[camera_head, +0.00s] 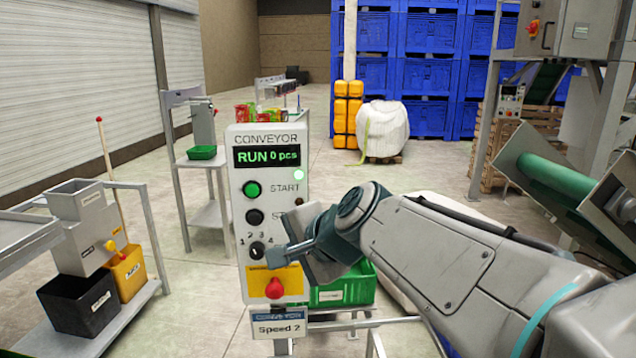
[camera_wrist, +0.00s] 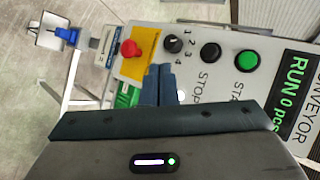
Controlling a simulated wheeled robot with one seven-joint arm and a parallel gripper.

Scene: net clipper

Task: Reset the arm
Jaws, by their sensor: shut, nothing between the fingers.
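My gripper (camera_head: 276,256) is shut and empty in front of the lower part of the conveyor control panel (camera_head: 238,190). In the head view its tip overlaps the panel near the black speed knob (camera_head: 257,250) and the yellow plate; I cannot tell whether it touches. In the wrist view the closed fingers (camera_wrist: 160,84) point toward the panel, below the knob (camera_wrist: 173,44). The panel display (camera_head: 267,156) reads RUN 0 pcs. The green START button (camera_head: 251,189), the black STOP button (camera_head: 254,217) and the red emergency button (camera_head: 274,288) show. Part of the STOP label is hidden by my gripper.
A green crate (camera_head: 345,291) stands behind the panel. A cart with a black bin (camera_head: 78,306) and a yellow bin (camera_head: 131,276) is at left. A conveyor with a green roller (camera_head: 557,180) is at right. Open floor lies beyond the panel.

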